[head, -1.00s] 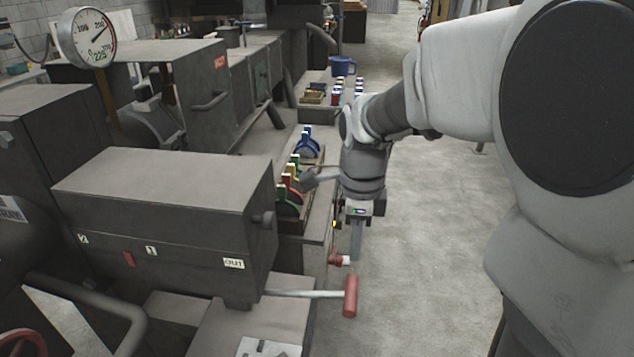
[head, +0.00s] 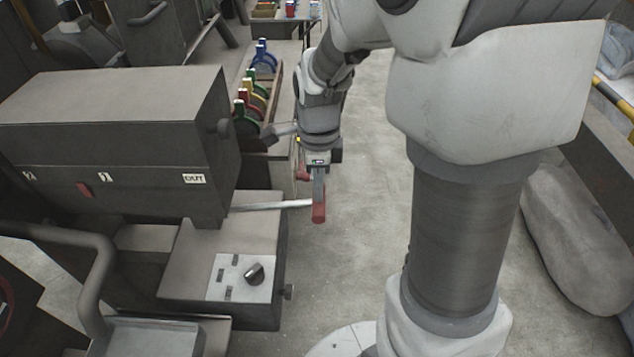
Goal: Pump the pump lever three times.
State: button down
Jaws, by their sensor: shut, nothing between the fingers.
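The pump lever (head: 270,206) is a grey metal rod that sticks out to the right from the grey machine box (head: 110,135). It ends in an upright red handle (head: 319,211). The rod looks about level. My gripper (head: 319,190) points down at the red handle, with its fingers together and nothing held between them. The fingertips overlap the top of the handle in the picture; whether they touch it cannot be told.
A lower grey box with a control panel and knob (head: 254,272) stands in front of the lever. Several coloured discs (head: 255,95) stand in a rack behind my gripper. Another red handle (head: 302,172) is just behind. Concrete floor (head: 355,235) is free to the right.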

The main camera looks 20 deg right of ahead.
notch_tip(320, 180, down, 12)
jog(key=s+d+y+b, duration=0.1)
jog(key=y+b, duration=0.1)
jog(key=b, duration=0.6)
jog(key=shift+t, duration=0.4)
jog(key=shift+d+f, duration=0.1)
jog(key=shift+f, duration=0.05)
jog(key=d+r+p, duration=0.2)
jog(key=r+p, duration=0.1)
jog(key=r, duration=0.4)
jog(key=s+d+r+p, duration=0.1)
jog(key=d+r+p, duration=0.2)
jog(key=r, duration=0.4)
jog(key=shift+d+y+p, duration=0.2)
jog(key=shift+y+p, duration=0.1)
jog(key=shift+p, duration=0.15)
jog(key=shift+a+r, duration=0.1)
jog(key=shift+r, duration=0.05)
